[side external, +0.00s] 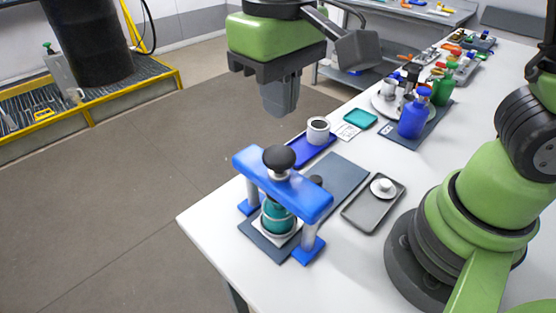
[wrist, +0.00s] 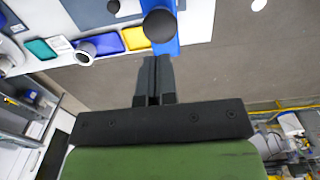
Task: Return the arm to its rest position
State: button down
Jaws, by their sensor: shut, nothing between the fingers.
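My gripper (side external: 281,100) hangs in the air, fingers down, above and behind the blue press frame, over the floor beyond the table's left edge in the side external view. Its fingers are together with nothing between them; they also show closed in the wrist view (wrist: 154,88). The blue press frame (side external: 312,201) with a black knob (side external: 279,158) stands at the table's near corner, and a teal vessel (side external: 277,217) sits under its crossbar. In the wrist view the black knob (wrist: 160,26) lies ahead of the fingertips, apart from them.
A white cup (side external: 318,132) stands on a blue tray (side external: 323,150). A grey tray (side external: 362,219) holds a small white lidded piece. Blue (side external: 412,118) and green (side external: 443,88) bottles stand farther back. A dark drum (side external: 92,40) stands on a yellow-edged grating. Open floor lies left of the table.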

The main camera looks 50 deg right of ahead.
jog(key=shift+r, duration=0.15)
jog(key=s+d+r+m+t+y, duration=0.2)
jog(key=s+d+r+m+t, duration=0.2)
jog(key=s+d+r+t, duration=0.3)
jog(key=s+d, duration=0.2)
jog(key=s, duration=0.1)
jog(key=shift+d, duration=0.4)
